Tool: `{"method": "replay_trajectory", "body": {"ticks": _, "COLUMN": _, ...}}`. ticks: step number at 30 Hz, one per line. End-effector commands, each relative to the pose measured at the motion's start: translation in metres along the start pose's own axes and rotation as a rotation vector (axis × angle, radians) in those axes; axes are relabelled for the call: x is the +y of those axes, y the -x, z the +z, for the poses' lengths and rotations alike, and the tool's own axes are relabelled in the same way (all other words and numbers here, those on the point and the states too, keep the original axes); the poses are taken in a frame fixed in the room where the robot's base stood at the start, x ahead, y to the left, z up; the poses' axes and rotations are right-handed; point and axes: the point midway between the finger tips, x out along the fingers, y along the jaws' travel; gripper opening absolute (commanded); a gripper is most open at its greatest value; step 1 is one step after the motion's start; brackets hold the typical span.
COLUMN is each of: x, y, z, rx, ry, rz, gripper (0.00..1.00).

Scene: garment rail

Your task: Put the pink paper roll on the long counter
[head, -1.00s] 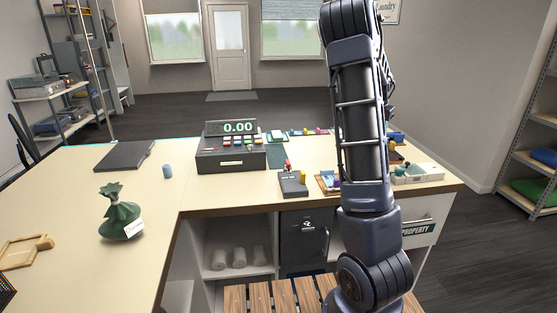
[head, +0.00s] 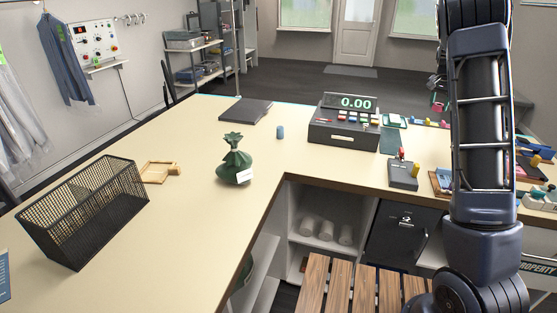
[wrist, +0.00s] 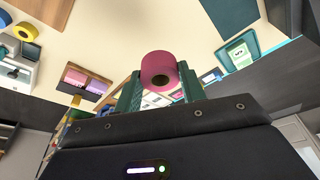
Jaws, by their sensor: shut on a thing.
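The pink paper roll (wrist: 158,68) sits between the green fingers of my gripper (wrist: 161,84) in the wrist view, with its hollow core facing the camera. My gripper is shut on it. In the head view a small pink patch, likely the roll (head: 438,105), shows just left of my arm, above the far side of the counter; much of the gripper is hidden there. The pale L-shaped counter (head: 190,220) has a long left arm reaching toward the camera and a right arm with the till.
On the counter's left arm stand a black mesh basket (head: 85,215), a wooden tray (head: 158,172), a green sack (head: 234,160), a blue cylinder (head: 281,132) and a dark folder (head: 246,110). A cash register (head: 343,128) stands on the right arm. The left arm's front middle is bare.

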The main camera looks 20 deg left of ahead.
Motion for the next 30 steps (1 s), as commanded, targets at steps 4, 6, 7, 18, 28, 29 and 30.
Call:
{"method": "replay_trajectory", "body": {"ticks": 4, "x": -0.066, "y": 0.007, "z": 0.020, "rx": 0.001, "ry": 0.084, "rz": -0.023, "gripper": 0.18}}
{"method": "replay_trajectory", "body": {"ticks": 6, "x": -0.095, "y": 0.010, "z": 0.031, "rx": 0.000, "ry": 0.122, "rz": -0.034, "gripper": 0.18}}
{"method": "replay_trajectory", "body": {"ticks": 7, "x": -0.107, "y": 0.012, "z": 0.035, "rx": 0.000, "ry": 0.137, "rz": -0.038, "gripper": 0.18}}
{"method": "replay_trajectory", "body": {"ticks": 18, "x": -0.248, "y": 0.033, "z": 0.113, "rx": 0.001, "ry": 0.327, "rz": -0.091, "gripper": 0.18}}
{"method": "replay_trajectory", "body": {"ticks": 28, "x": -0.357, "y": 0.057, "z": 0.205, "rx": 0.001, "ry": 0.491, "rz": -0.136, "gripper": 0.18}}
{"method": "replay_trajectory", "body": {"ticks": 29, "x": -0.367, "y": 0.060, "z": 0.215, "rx": 0.001, "ry": 0.506, "rz": -0.141, "gripper": 0.18}}
{"method": "replay_trajectory", "body": {"ticks": 30, "x": -0.378, "y": 0.062, "z": 0.228, "rx": 0.001, "ry": 0.526, "rz": -0.146, "gripper": 0.18}}
